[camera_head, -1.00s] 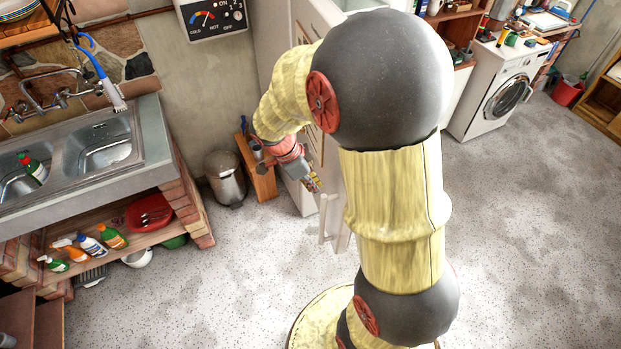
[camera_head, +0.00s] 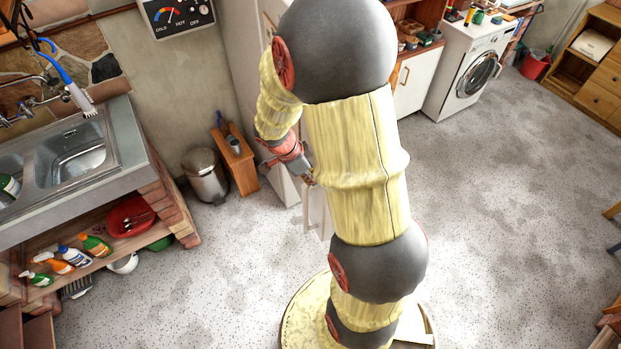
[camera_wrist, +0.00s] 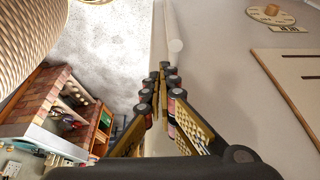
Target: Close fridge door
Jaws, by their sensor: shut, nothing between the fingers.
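The fridge (camera_head: 242,70) is a tall pale cabinet behind my arm in the head view, mostly hidden by it. A pale door panel (camera_head: 318,215) with its handle juts out low beside my arm; how far it stands open is hard to tell. My gripper (camera_head: 309,180) is at that panel's upper edge, shut and empty. In the wrist view my gripper (camera_wrist: 163,72) points along a pale beige surface (camera_wrist: 225,65), close beside it. A white rod-like handle (camera_wrist: 173,30) lies just beyond the fingertips. Whether they touch anything is unclear.
A metal bin (camera_head: 205,175) and a small wooden stand (camera_head: 237,160) are left of the fridge. The sink counter (camera_head: 120,150) on bricks is farther left. A washing machine (camera_head: 465,65) stands at the back right. The speckled floor (camera_head: 510,200) on the right is clear.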

